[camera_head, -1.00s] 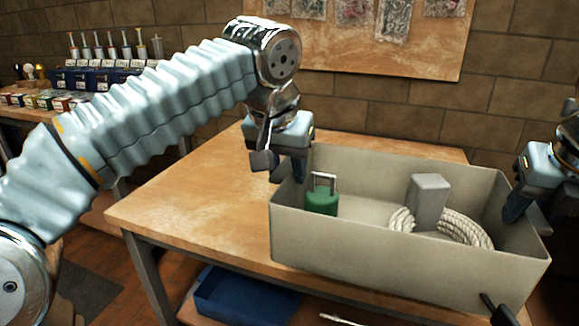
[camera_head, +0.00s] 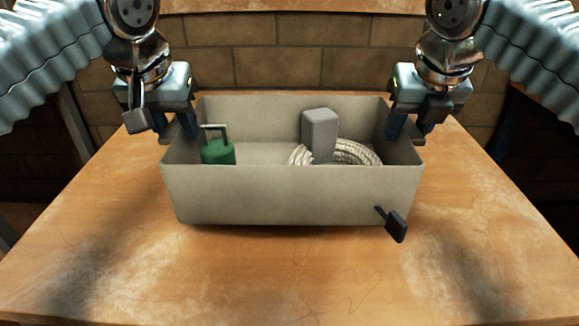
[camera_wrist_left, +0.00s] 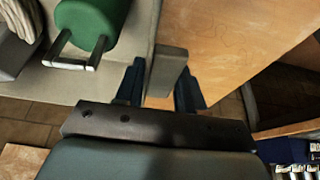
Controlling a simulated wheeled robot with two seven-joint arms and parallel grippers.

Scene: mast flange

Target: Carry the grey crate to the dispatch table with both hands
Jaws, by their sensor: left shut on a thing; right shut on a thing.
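The grey crate (camera_head: 290,198) is level, in the middle of the head view, over a wooden table (camera_head: 290,270). I cannot tell whether its bottom touches the tabletop. A green weight-like block with a metal handle (camera_head: 218,152), a grey block (camera_head: 319,135) and a coil of pale rope (camera_head: 355,152) are inside. My left gripper (camera_head: 182,128) is shut at the crate's left end; in the left wrist view its fingers (camera_wrist_left: 160,85) straddle a grey tab on the crate's outside. My right gripper (camera_head: 410,128) is shut at the right end; its fingertips are partly hidden.
A black piece on a thin stem (camera_head: 396,224) juts out by the crate's lower right front. The tabletop is otherwise bare at the front and both sides. A brick wall (camera_head: 290,45) stands behind. Small goods on a surface show at the wrist view's right edge (camera_wrist_left: 300,152).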

